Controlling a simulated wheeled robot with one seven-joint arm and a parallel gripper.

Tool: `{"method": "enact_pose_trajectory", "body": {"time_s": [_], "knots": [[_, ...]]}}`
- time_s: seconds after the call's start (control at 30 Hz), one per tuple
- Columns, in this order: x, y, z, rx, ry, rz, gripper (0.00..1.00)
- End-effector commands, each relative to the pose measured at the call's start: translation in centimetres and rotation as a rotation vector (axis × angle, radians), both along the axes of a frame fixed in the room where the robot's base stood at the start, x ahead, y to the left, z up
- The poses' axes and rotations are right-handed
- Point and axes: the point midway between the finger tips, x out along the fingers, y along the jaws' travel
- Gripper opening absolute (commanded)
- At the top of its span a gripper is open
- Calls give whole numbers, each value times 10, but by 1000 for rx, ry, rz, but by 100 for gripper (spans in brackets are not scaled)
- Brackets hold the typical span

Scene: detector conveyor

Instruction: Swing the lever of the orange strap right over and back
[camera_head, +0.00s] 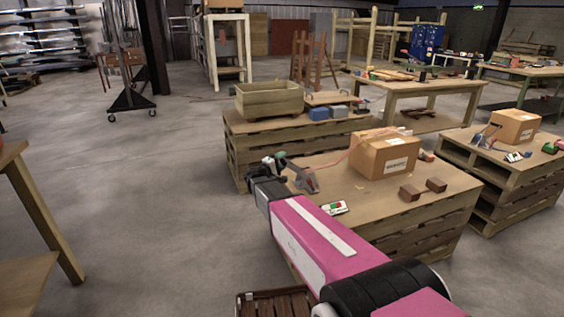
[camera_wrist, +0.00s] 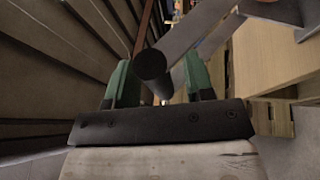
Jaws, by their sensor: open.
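The orange strap (camera_head: 343,155) runs as a thin line from the cardboard box down to a grey metal tensioner (camera_head: 304,179) at the left edge of the front pallet stack. In the wrist view the orange strap (camera_wrist: 143,26) passes upward beyond the fingers. The lever shows there as grey metal bars (camera_wrist: 203,28) with a dark round grip (camera_wrist: 152,65). My gripper (camera_wrist: 160,75) is open, its green fingers on either side of the grip's end; I cannot tell whether they touch it. In the head view my gripper (camera_head: 279,159) is beside the tensioner, partly hidden by my wrist.
The cardboard box (camera_head: 384,155) stands on the front pallet stack (camera_head: 425,214), with brown blocks (camera_head: 423,189) and a small card (camera_head: 336,208) nearby. Another stack with a wooden crate (camera_head: 269,100) is behind. The floor to the left (camera_head: 150,200) is clear.

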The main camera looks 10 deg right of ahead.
Motion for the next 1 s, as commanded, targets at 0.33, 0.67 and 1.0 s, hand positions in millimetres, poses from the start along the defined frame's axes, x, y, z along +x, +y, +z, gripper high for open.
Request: {"method": "enact_pose_trajectory", "body": {"time_s": [0.33,0.67,1.0], "knots": [[0,0,0,0,0,0,0],[0,-3,4,24,4,-1,0],[4,-28,29,216,38,-1,0]]}}
